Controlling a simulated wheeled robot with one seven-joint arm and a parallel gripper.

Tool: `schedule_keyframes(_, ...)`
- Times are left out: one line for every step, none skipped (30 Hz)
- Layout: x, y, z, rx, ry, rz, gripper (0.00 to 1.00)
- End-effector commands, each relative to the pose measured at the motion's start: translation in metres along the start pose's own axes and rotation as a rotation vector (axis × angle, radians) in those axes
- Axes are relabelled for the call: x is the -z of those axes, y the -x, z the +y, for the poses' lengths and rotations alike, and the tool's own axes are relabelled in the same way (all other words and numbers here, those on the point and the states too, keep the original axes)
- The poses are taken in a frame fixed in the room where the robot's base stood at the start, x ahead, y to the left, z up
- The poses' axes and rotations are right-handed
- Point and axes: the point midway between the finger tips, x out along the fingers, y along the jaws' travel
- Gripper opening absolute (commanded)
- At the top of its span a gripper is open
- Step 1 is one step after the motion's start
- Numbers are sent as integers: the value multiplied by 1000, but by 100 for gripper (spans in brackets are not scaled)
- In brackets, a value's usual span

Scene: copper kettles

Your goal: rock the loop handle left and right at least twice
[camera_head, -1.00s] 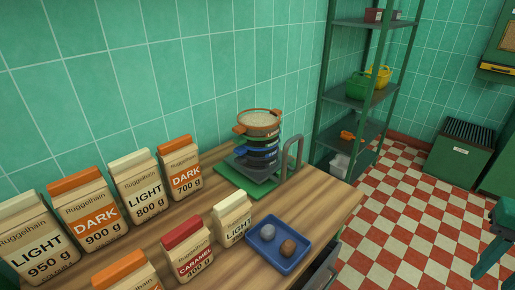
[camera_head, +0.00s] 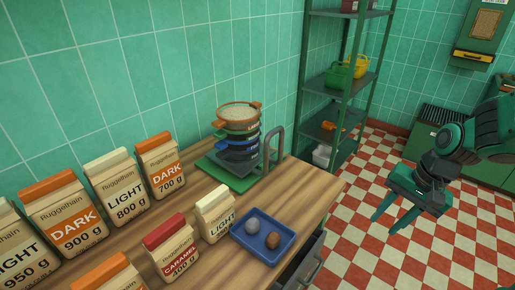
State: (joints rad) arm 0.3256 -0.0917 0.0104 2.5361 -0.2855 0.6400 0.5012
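A grey loop handle (camera_head: 281,142) stands upright at the right side of a green base plate (camera_head: 213,167) on the wooden counter. A stack of round sieves (camera_head: 240,132) with an orange-rimmed top one sits on that base beside it. My gripper (camera_head: 383,227) is at the right, over the checkered floor, well apart from the handle and to the right of the counter. Its two fingers point down and left, spread apart with nothing between them.
Several paper bags (camera_head: 118,190) line the left of the counter. A blue tray (camera_head: 248,241) with two round lumps lies in front of the handle. A green shelf rack (camera_head: 341,90) stands behind the counter's right end. An open drawer (camera_head: 311,266) sticks out below.

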Motion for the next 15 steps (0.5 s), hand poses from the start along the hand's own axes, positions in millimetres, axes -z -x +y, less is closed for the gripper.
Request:
schedule_keyframes(0,-16,-17,40,-25,-32,33)
schedule_keyframes(0,-24,-28,69,-43,-46,33)
schedule_keyframes(-1,-33,-42,107,-69,-68,33)
schedule_keyframes(-2,-40,-54,137,-89,-87,33)
schedule_keyframes(-3,-47,-65,169,-111,-107,33)
schedule_keyframes(-5,-54,-80,211,-145,-135,33)
schedule_keyframes(-8,-60,-92,242,-170,-159,33)
schedule_keyframes(-10,-65,-103,274,-198,-184,33)
schedule_keyframes(-13,-70,-118,317,-237,-219,33)
schedule_keyframes(-16,-73,-129,348,-267,-246,33)
schedule_keyframes(-18,-76,-140,379,-297,-273,33)
schedule_keyframes(-21,-78,-153,419,-339,-311,33)
schedule_keyframes(-23,-79,-163,449,-372,-340,33)
schedule_keyframes(-25,-80,-173,478,-405,-369,33)
schedule_keyframes(-28,-80,-187,517,-451,-413,33)
